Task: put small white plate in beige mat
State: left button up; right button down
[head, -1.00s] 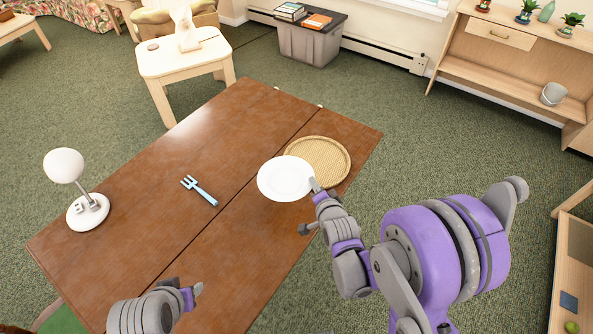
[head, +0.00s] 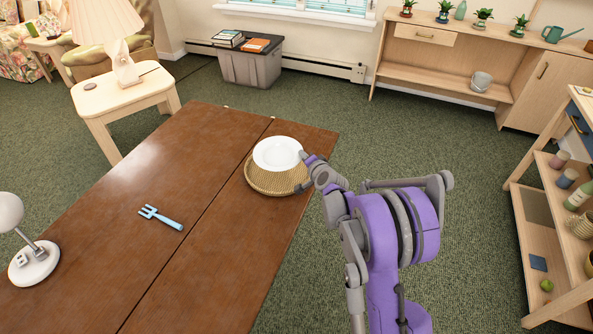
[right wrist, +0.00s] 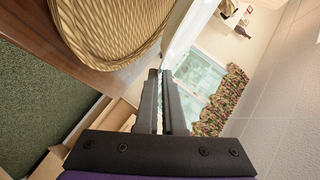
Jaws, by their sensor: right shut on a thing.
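The small white plate (head: 277,153) is over the round beige woven mat (head: 268,185) on the brown table in the head view. It covers the mat's far part. My right gripper (head: 308,163) is shut on the plate's right rim. In the right wrist view, the fingers (right wrist: 160,100) pinch the plate's edge (right wrist: 185,35), and the mat (right wrist: 110,30) shows beside it with a gap between them, so the plate appears held above the mat. My left gripper is out of view.
A blue fork (head: 160,217) and a white lamp (head: 33,260) are on the brown table (head: 130,180), left of the mat. A shelf unit (head: 545,210) stands at the right. The table around the mat is otherwise clear.

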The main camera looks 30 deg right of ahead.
aim_at(304, 175)
notch_tip(304, 175, down, 6)
jog(key=shift+r, duration=0.1)
dwell(0.4)
jog(key=c, duration=1.3)
grip_release()
jog(key=shift+b, duration=0.3)
jog(key=shift+r, duration=0.1)
